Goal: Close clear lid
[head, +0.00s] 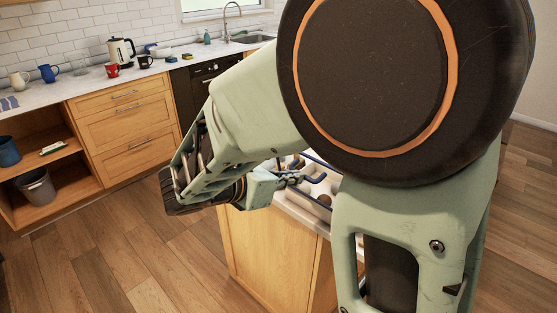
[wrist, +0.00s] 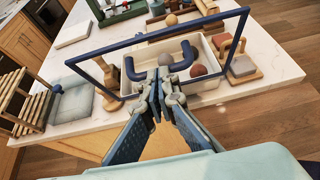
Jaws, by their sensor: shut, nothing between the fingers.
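The clear lid (wrist: 150,41) has a dark blue frame and stands raised over a cream box (wrist: 208,97) in the wrist view. Its pane is see-through, so its exact tilt is hard to tell. A blue U-shaped handle (wrist: 187,57) shows just beyond my fingertips. My gripper (wrist: 160,86) is shut and empty, at the near side of the box and in front of the handle. I cannot tell whether it touches the handle or lid. In the head view my gripper (head: 291,179) is beside the blue handle (head: 318,178); my arm hides most of the box.
Balls (wrist: 198,71) show in the box area. A wooden rack (wrist: 24,103) and a grey-blue tray (wrist: 73,103) stand left on the white counter (wrist: 274,76). A wooden stand (wrist: 241,68) is close on the right. A green tray (wrist: 118,10) lies farther back.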

